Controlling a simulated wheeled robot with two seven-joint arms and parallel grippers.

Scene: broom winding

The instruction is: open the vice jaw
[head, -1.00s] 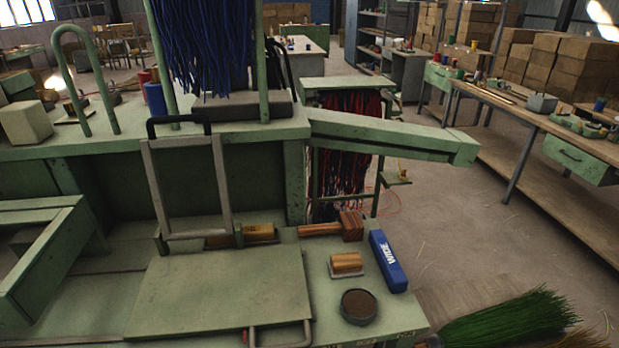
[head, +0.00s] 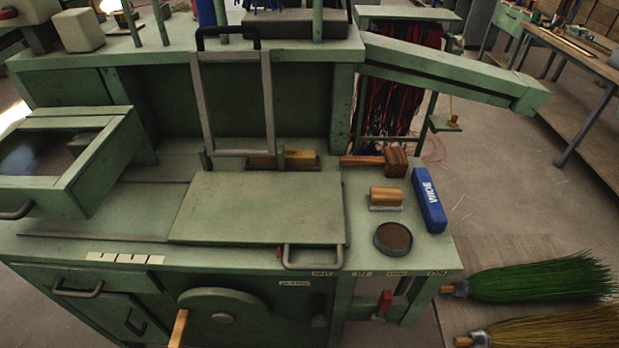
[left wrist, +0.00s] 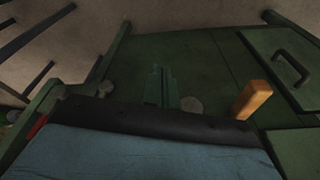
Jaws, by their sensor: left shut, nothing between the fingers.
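A green bench (head: 100,250) fills the head view. A grey upright frame (head: 268,100) with a black top handle stands behind a flat green plate (head: 255,208). A U-shaped metal handle (head: 314,267) sits at the plate's front right corner. A wheel (head: 222,300) with a wooden handle (head: 178,328) is on the bench front; that handle also shows in the left wrist view (left wrist: 252,98). I cannot tell which part is the vice jaw. My left gripper (left wrist: 161,70) appears shut and empty, in front of the bench's green panels. My right gripper is not in view.
A wooden mallet (head: 385,160), a wood-handled tool (head: 386,197), a blue block (head: 429,200) and a dark round dish (head: 393,238) lie at the bench's right end. A green broom (head: 540,280) and a tan broom (head: 550,328) lie beyond it. A green box frame (head: 75,150) stands at left.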

